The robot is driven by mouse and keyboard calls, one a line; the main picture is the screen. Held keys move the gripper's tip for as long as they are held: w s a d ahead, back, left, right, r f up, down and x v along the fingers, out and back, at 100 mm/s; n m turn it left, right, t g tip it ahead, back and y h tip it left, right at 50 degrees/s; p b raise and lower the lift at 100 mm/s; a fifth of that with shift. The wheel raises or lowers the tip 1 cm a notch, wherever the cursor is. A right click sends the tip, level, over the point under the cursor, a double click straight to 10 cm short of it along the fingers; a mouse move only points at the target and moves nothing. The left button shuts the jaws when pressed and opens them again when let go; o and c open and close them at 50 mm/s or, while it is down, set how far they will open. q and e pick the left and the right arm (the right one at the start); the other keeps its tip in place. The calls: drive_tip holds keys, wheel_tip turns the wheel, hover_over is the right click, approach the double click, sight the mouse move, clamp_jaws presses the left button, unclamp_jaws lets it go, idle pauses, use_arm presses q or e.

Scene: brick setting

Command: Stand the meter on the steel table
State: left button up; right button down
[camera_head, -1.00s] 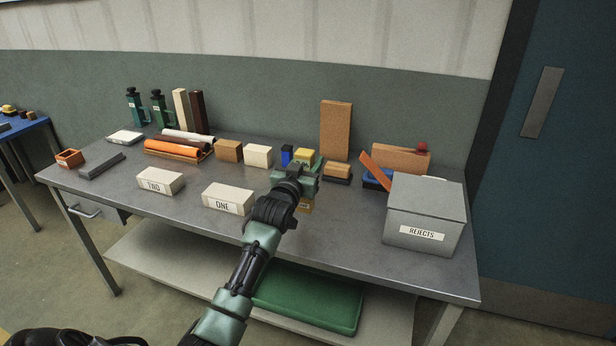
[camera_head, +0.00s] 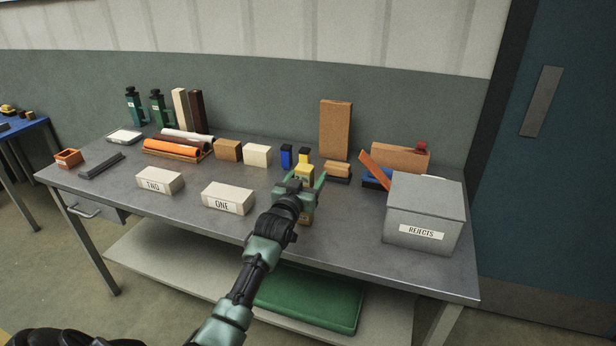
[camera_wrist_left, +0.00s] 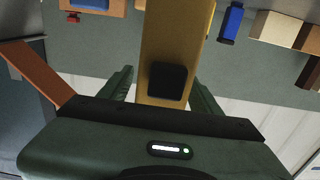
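The likely meter is a long yellow body with a black square part. It fills the middle of the left wrist view (camera_wrist_left: 172,45). In the head view, yellow shows behind my left gripper (camera_head: 305,182), and a tan-yellow part shows below it; I cannot tell whether both belong to one thing or how it is tilted. The steel table (camera_head: 330,245) lies beneath. My right gripper is not in view.
The grey REJECTS box (camera_head: 425,212) stands to the right, with an orange strip (camera_head: 375,169) beside it. Blocks ONE (camera_head: 228,198) and TWO (camera_head: 160,180) sit to the left. A small blue thing (camera_head: 286,156) stands just behind. The table front between ONE and REJECTS is largely clear.

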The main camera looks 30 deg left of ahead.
use_arm(q)
drive_tip(key=shift+r, duration=0.3)
drive_tip(key=v, duration=1.2)
drive_tip(key=shift+f, duration=0.2)
